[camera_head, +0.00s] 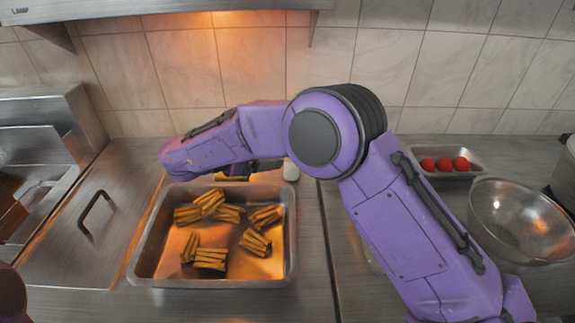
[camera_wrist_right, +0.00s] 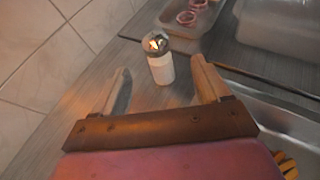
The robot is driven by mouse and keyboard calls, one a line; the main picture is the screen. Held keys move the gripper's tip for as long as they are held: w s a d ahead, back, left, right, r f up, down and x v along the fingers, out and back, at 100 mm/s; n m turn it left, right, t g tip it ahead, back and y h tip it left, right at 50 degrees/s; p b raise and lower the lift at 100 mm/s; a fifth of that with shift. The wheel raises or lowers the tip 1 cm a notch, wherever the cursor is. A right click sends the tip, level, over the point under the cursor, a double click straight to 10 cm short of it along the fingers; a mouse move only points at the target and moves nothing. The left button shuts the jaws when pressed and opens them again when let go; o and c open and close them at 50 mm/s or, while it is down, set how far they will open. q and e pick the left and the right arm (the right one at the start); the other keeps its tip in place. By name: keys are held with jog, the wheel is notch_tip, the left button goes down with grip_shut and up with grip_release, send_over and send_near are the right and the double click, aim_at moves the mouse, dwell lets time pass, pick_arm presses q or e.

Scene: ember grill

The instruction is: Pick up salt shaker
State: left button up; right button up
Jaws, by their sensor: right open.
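The salt shaker (camera_head: 290,170) is a small white cylinder standing upright on the metal counter behind the fries tray. In the right wrist view the shaker (camera_wrist_right: 161,68) shows a shiny metal top and white body, upright ahead of my right gripper (camera_wrist_right: 160,72). That gripper is open, with one finger to each side of the shaker in the picture; the fingers do not visibly touch it. In the head view my purple right arm reaches across from the right and mostly hides its gripper. My left gripper is out of view.
A metal tray (camera_head: 140,262) of fries stands in front of the shaker. At right are a small tray (camera_head: 437,174) with several red tomatoes and a metal bowl (camera_head: 515,215). A lid with a dark handle (camera_head: 95,210) lies left. A tiled wall (camera_head: 420,65) closes the back.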

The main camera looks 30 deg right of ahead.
jog(key=p+x, duration=0.1)
jog(key=x, duration=0.2)
jog(key=p+x, duration=0.2)
jog(key=x, duration=0.1)
jog(key=p+x, duration=0.1)
jog(key=x, duration=0.2)
jog(key=shift+w+d+r, duration=0.1)
jog(key=shift+w+d, duration=0.15)
jog(key=shift+w, duration=0.15)
jog(key=shift+d, duration=0.15)
jog(key=c, duration=1.2)
